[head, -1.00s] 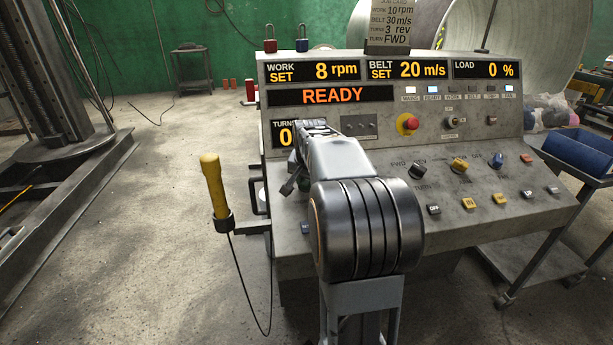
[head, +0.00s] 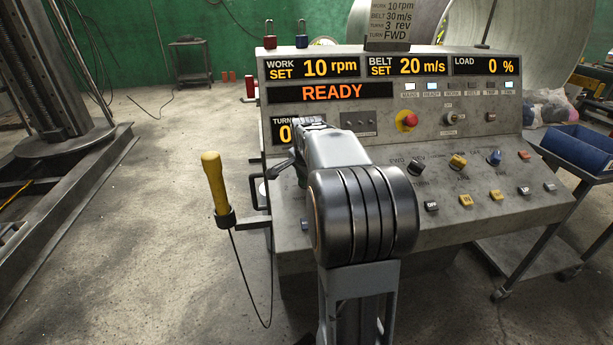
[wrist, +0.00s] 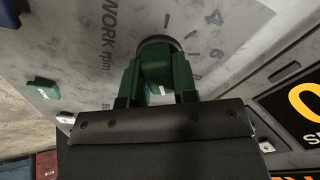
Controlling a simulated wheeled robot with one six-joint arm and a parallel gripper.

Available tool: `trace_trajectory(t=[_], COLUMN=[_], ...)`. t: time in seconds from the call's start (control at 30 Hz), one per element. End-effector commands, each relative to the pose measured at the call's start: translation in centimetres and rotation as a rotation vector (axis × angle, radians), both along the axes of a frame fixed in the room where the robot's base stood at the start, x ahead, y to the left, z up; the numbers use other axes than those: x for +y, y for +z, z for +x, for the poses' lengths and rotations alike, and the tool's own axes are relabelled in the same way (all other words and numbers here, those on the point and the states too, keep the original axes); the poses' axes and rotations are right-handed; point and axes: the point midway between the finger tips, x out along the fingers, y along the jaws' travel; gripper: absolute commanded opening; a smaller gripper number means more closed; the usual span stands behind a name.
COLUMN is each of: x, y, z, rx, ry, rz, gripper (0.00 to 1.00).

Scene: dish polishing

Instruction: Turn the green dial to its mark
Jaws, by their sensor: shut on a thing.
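The green dial (wrist: 154,62) is in the upper middle of the wrist view, on a grey panel face lettered "WORK rpm" with numbers around the dial. My gripper (wrist: 158,88) is shut on it, one finger on each side. The dial's pointer and its exact mark are hard to make out. The WORK SET display (head: 313,68) reads 10 rpm, and the card (head: 390,18) above the console lists WORK 10 rpm.
The console (head: 470,135) also carries a BELT SET display (head: 407,67) at 20 m/s, a READY display (head: 331,93), a red stop button (head: 406,120), and yellow (head: 457,161) and blue (head: 494,157) knobs. A small green piece (wrist: 42,88) sits left of the dial.

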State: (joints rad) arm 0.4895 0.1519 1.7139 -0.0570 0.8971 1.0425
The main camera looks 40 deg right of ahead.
Motion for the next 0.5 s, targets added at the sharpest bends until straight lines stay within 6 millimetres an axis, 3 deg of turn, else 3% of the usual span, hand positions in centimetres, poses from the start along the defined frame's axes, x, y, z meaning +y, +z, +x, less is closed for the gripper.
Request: trace_trajectory(t=[0.37, 0.4, 0.5], x=[0.05, 0.05, 0.03], y=[0.08, 0.08, 0.07], z=[0.08, 0.08, 0.05], rx=[-0.004, -0.004, -0.003], ry=[-0.002, -0.002, -0.002], rz=[0.001, 0.001, 0.001], gripper=[0.03, 0.28, 0.38])
